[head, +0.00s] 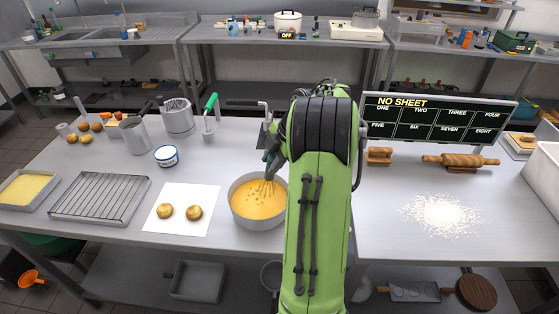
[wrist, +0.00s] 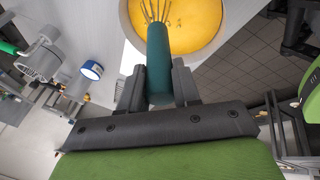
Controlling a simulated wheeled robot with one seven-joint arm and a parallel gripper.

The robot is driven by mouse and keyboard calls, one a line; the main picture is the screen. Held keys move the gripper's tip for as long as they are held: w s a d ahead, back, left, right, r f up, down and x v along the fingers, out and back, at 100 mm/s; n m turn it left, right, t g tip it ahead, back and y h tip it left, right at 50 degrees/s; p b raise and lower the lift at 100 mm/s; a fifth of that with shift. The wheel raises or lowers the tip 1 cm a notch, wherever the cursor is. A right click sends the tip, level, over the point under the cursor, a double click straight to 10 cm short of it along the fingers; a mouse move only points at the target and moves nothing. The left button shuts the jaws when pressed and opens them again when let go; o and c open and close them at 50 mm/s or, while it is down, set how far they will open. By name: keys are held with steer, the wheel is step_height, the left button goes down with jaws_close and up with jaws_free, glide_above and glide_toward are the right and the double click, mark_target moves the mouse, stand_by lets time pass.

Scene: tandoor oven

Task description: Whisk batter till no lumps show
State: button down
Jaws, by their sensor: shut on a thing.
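A round metal bowl (head: 235,211) of yellow-orange batter (head: 255,203) stands on the steel table near its front edge. Small darker specks or lumps show on the batter near the whisk. The whisk's wires (head: 267,187) dip into the batter. In the wrist view the whisk's dark teal handle (wrist: 159,62) sits between the two fingers of my gripper (wrist: 158,88), which is shut on it. The bowl (wrist: 126,22) also shows there, at the top. In the head view my green arm hides the bowl's right side and most of my gripper.
Left of the bowl are a white sheet (head: 183,225) with two browned balls, a wire rack (head: 100,198) and a blue-and-white tub (head: 166,156). Metal containers stand behind. Right of my arm are a flour patch (head: 440,213), a rolling pin (head: 460,161) and a "NO SHEET" board (head: 437,118).

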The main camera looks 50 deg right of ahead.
steer(key=w+a+b, duration=0.2)
steer(key=w+a, duration=0.1)
steer(key=a, duration=0.2)
step_height(320, 180, up, 13)
steer(key=p, duration=1)
steer(key=shift+d+p, duration=0.15)
steer(key=shift+p, duration=0.15)
steer(key=shift+w, duration=0.1)
steer(key=w+g+p, duration=0.1)
steer(key=w+d+r+g+y+p, duration=0.1)
steer(key=w+r+g, duration=0.1)
steer(key=w, duration=0.1)
steer(key=shift+d+r+m+p, duration=0.15)
steer(key=shift+d+m+p, duration=0.15)
steer(key=shift+d+p, duration=0.1)
steer(key=shift+s+a, duration=0.1)
steer(key=shift+s, duration=0.05)
